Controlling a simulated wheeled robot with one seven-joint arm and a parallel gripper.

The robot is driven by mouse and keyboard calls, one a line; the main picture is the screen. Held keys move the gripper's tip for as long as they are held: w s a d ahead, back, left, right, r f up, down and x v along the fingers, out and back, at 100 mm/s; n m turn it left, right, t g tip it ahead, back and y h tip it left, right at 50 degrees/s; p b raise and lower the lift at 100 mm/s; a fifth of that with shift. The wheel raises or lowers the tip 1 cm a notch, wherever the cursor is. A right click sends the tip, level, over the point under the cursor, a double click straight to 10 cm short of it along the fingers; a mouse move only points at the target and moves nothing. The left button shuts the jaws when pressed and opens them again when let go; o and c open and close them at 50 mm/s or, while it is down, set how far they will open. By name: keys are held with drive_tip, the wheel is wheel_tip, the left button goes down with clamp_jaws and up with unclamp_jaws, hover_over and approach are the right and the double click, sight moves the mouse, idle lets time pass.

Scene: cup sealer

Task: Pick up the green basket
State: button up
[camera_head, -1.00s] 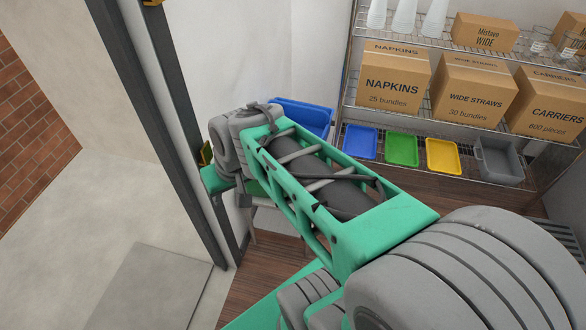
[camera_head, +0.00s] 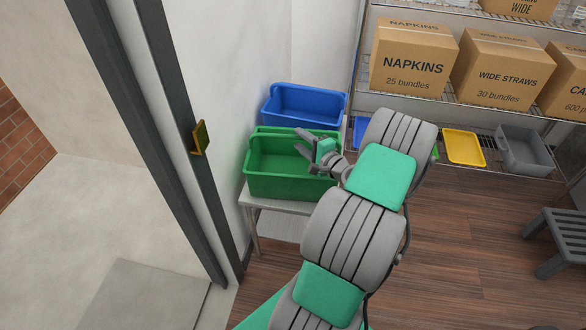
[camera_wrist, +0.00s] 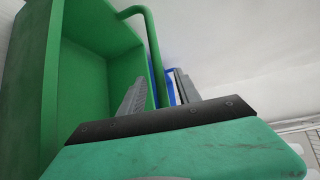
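The green basket (camera_head: 280,186) stands on a small light table against the wall in the head view, upright and open at the top. In the wrist view the basket (camera_wrist: 28,85) fills the left side, and its thin green handle (camera_wrist: 153,42) runs down between my two fingers. My gripper (camera_head: 300,142) is over the right part of the basket in the head view. Its fingers are apart, with a gap around the handle in the wrist view (camera_wrist: 160,82). I cannot tell whether either finger touches the handle.
A blue basket (camera_head: 304,105) stands just behind the green one. The table (camera_head: 284,206) is low and narrow. A dark door frame (camera_head: 190,150) rises at the left. A wire shelf with boxes (camera_head: 414,62) and trays (camera_head: 464,147) is at the right. A stool (camera_head: 562,240) stands farther right.

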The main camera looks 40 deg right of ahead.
drive_tip(key=w, duration=0.2)
drive_tip(key=shift+w+d+f, duration=0.1)
drive_tip(key=shift+w+f, duration=0.2)
drive_tip(key=shift+w, duration=0.05)
drive_tip(key=shift+c, duration=0.2)
clamp_jaws()
drive_tip(key=shift+r, duration=0.1)
idle(0.8)
